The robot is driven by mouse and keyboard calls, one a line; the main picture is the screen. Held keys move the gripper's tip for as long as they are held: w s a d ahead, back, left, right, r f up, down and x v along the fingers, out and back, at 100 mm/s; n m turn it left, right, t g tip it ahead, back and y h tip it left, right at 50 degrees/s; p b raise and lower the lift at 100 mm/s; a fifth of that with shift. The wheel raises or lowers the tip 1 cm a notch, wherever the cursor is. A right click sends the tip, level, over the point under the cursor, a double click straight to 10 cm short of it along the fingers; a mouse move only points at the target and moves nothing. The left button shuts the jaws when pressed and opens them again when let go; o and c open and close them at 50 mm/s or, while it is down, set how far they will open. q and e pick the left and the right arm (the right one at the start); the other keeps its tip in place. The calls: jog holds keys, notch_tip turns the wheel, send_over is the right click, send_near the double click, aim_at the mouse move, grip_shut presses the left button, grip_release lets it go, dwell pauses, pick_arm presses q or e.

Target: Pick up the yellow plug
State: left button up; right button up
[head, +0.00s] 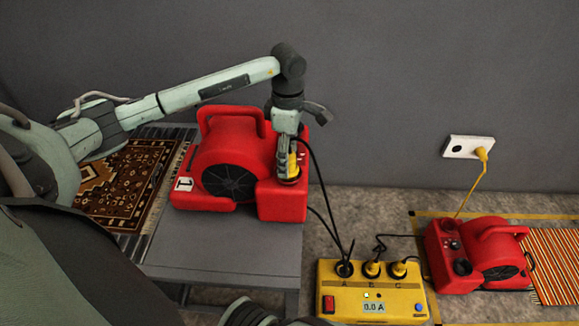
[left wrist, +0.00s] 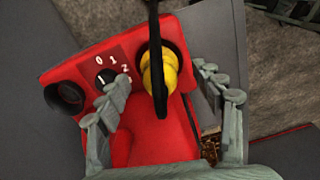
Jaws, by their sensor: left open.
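The yellow plug (head: 293,165) stands at the right end of a red blower (head: 228,168) on a grey table. In the left wrist view the plug (left wrist: 158,70) sits in a round dark recess of the red housing (left wrist: 75,65), and its black cable rises toward the camera. My left gripper (head: 288,165) points down at the plug in the head view. It is open, with its fingers (left wrist: 166,88) on either side of the plug and visible gaps between. The fingers partly hide the plug in the head view. My right gripper is not in view.
A dial (left wrist: 105,77) marked 0, 1, 2 is beside the plug. A yellow power box (head: 372,290) with several sockets stands on the floor. A second red blower (head: 485,255) is at right, and a wall outlet (head: 460,147) holds another yellow plug. A patterned rug (head: 125,185) lies left.

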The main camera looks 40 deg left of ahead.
pick_arm(q)
jog(key=shift+f, duration=0.8)
jog(key=shift+c, duration=0.5)
jog(key=shift+s+d, duration=0.1)
jog(key=c, duration=1.3)
grip_shut()
